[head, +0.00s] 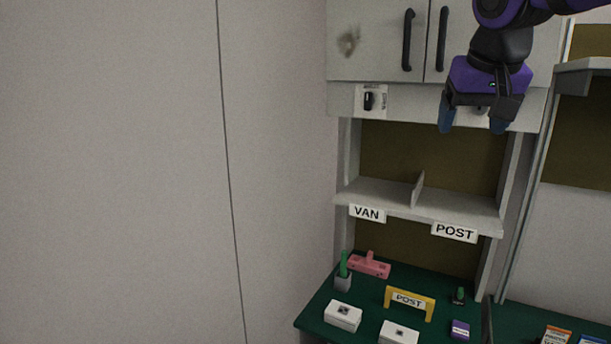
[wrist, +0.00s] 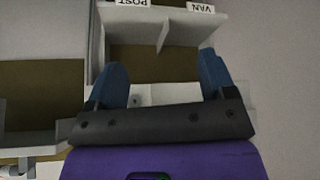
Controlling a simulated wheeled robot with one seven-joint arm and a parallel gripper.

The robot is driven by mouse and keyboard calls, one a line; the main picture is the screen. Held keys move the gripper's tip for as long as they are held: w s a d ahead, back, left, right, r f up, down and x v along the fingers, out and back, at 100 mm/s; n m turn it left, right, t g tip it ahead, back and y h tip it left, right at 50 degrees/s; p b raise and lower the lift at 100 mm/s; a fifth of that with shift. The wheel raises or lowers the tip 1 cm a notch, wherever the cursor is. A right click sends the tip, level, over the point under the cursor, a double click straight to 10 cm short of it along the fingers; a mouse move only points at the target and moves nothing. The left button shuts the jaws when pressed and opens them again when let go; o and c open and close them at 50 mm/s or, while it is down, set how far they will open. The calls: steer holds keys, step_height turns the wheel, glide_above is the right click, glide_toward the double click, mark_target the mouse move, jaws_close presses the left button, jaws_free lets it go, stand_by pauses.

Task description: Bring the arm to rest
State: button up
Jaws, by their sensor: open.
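My gripper (head: 474,122) hangs at the upper right of the head view, in front of the cabinet's lower panel and above the shelf. Its two blue fingers are apart, with nothing between them. In the wrist view my gripper (wrist: 162,85) also shows both fingers spread and empty, with the shelf beyond them. My purple and black arm comes in from the top right of the head view.
A shelf (head: 397,202) with a divider carries VAN and POST labels. Below, a green bench (head: 317,312) holds white boxes (head: 343,316), a yellow POST stand (head: 409,292) and a pink object (head: 370,265). A cabinet (head: 375,40) is above; a bare wall (head: 110,170) is left.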

steer(key=s+f+n+y, duration=0.1)
steer(key=s+f+n, duration=0.1)
steer(key=s+f, duration=1.1)
steer(key=s, duration=0.3)
steer(key=shift+s+d+n+y, duration=0.15)
steer(key=shift+s+n+y, duration=0.15)
steer(key=shift+s, duration=0.1)
